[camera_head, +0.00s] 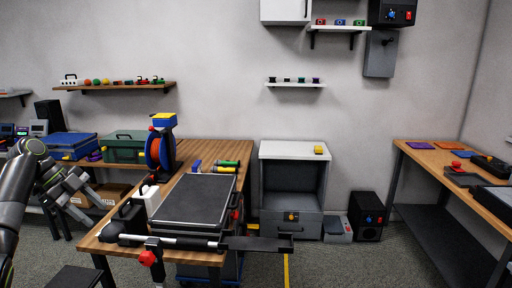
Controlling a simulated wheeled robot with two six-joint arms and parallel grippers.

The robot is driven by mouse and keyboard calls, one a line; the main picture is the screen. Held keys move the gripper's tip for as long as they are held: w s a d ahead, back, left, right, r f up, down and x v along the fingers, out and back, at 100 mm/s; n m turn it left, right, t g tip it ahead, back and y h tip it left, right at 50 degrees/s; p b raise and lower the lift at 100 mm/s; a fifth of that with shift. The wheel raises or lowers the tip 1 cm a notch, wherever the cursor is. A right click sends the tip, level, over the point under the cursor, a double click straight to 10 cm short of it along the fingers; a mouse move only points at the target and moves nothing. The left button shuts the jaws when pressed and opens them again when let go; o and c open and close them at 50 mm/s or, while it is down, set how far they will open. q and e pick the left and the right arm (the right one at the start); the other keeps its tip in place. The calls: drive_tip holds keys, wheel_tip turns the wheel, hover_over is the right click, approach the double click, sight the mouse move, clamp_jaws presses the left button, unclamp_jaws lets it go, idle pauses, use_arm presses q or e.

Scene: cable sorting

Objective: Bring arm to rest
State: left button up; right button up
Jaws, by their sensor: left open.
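My left arm comes in from the left edge, bends at a rounded joint near the top and reaches down to the right. My left gripper (84,192) is open and looks empty, in front of the left end of the wooden workbench (222,152). I cannot tell its exact distance from the bench edge. My right gripper is not in view.
A black-topped case (196,199), a blue cable reel (160,150) and a dark bar with a red knob (150,258) are on the workbench. A grey cabinet (293,151) stands behind. A second table (440,158) is at right. Floor between is mostly clear.

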use_arm(q)
drive_tip(key=s+d+f+n+g+y, duration=0.1)
drive_tip(key=s+f+n+y, duration=0.15)
drive_tip(key=f, duration=0.75)
drive_tip(key=s+d+f+n+y, duration=0.1)
drive_tip(key=s+d+f+n, duration=0.15)
drive_tip(key=f, duration=0.65)
drive_tip(key=s+d+f+n+y, duration=0.2)
drive_tip(key=s+d+f+n, duration=0.15)
drive_tip(key=s+f, duration=0.8)
drive_tip(key=s+d+f+n+t, duration=0.1)
drive_tip(key=s+d+f+n, duration=0.1)
drive_tip(key=s, duration=0.4)
drive_tip(key=s+d+f+n+t, duration=0.1)
drive_tip(key=s+d+f+n, duration=0.15)
drive_tip(key=s, duration=0.35)
drive_tip(key=s+r+n+t+y, duration=0.1)
drive_tip(key=s+r+n+y, duration=0.35)
drive_tip(key=s, duration=0.85)
wheel_tip(320, 180, down, 22)
drive_tip(key=a+f+n+g+h, duration=0.1)
drive_tip(key=a+n+h, duration=0.1)
drive_tip(key=n, duration=0.1)
drive_tip(key=s+d+f+g, duration=0.1)
drive_tip(key=s+f, duration=1.4)
drive_tip(key=f, duration=0.1)
drive_tip(key=shift+d+f, duration=0.2)
drive_tip(key=shift+f, duration=0.1)
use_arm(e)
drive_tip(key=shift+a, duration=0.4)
